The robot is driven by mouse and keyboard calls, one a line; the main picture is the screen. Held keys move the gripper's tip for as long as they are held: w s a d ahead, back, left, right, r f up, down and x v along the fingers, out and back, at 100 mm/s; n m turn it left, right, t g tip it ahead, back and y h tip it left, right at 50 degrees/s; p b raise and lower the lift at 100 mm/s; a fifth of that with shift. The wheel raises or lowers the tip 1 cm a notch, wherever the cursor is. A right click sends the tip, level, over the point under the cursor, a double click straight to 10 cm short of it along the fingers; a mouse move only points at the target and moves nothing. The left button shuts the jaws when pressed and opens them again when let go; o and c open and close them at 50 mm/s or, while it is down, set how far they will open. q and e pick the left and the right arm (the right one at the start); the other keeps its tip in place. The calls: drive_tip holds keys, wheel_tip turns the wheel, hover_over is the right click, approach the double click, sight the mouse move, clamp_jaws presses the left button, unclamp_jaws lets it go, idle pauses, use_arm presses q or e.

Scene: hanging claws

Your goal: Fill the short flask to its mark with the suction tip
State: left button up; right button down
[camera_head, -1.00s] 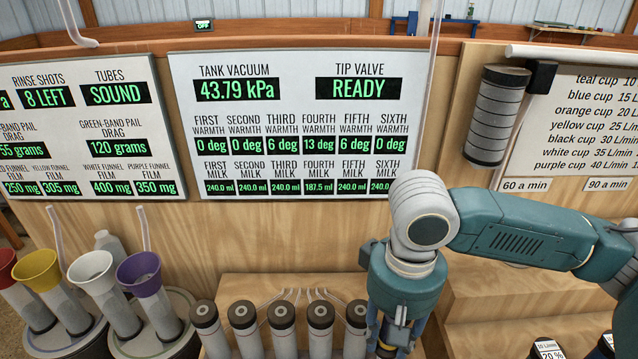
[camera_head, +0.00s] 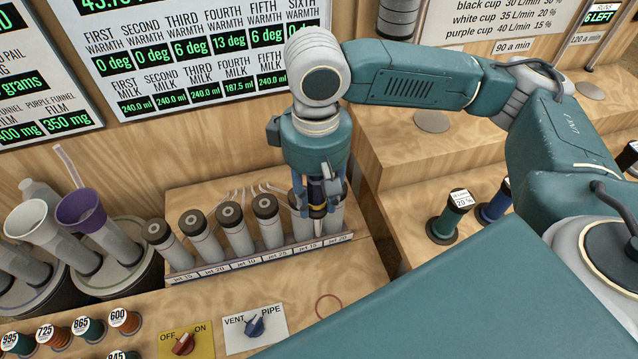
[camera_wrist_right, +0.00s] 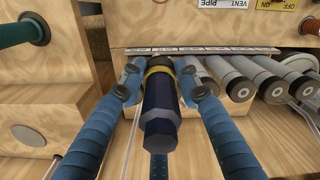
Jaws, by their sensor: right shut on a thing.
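My right gripper (camera_head: 318,200) is in front of the right end of a row of grey upright cylinders with dark caps (camera_head: 229,213). It is shut on a dark blue, faceted piece with a yellow band (camera_head: 317,190). In the right wrist view my two blue fingers (camera_wrist_right: 163,90) flank this dark piece (camera_wrist_right: 160,118). I cannot tell whether the piece is the suction tip, or whether its lower end touches anything. The short flask and its mark cannot be made out. My left gripper is not in view.
A labelled strip (camera_head: 265,259) runs along the row's front. Funnels, including a purple one (camera_head: 82,210), stand left. An OFF/ON knob (camera_head: 184,344) and a VENT/PIPE knob (camera_head: 255,325) are in front. Dark spools (camera_head: 450,215) stand right. Readout boards hang behind.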

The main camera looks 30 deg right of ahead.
drive_tip(key=w+a+n, duration=0.2)
drive_tip(key=n, duration=0.2)
drive_tip(key=w+a+n+b, duration=0.1)
drive_tip(key=w+a+n, duration=0.1)
drive_tip(key=w+n, duration=0.1)
drive_tip(key=w+a+f+n+b, duration=0.1)
drive_tip(key=w+a+n, duration=0.1)
drive_tip(key=n, duration=0.4)
drive_tip(key=shift+w+a+f, duration=0.1)
drive_tip(key=shift+w+a, duration=0.15)
drive_tip(key=shift+w, duration=0.15)
drive_tip(key=w+a+n, duration=0.1)
drive_tip(key=n, duration=0.1)
drive_tip(key=shift+w+a+n, duration=0.1)
drive_tip(key=shift+w+n, duration=0.1)
drive_tip(key=shift+n, duration=0.2)
drive_tip(key=shift+s+p, duration=0.1)
drive_tip(key=shift+p, duration=0.25)
drive_tip(key=shift+f+p, duration=0.3)
drive_tip(key=shift+f, duration=0.45)
drive_tip(key=shift+f, duration=0.2)
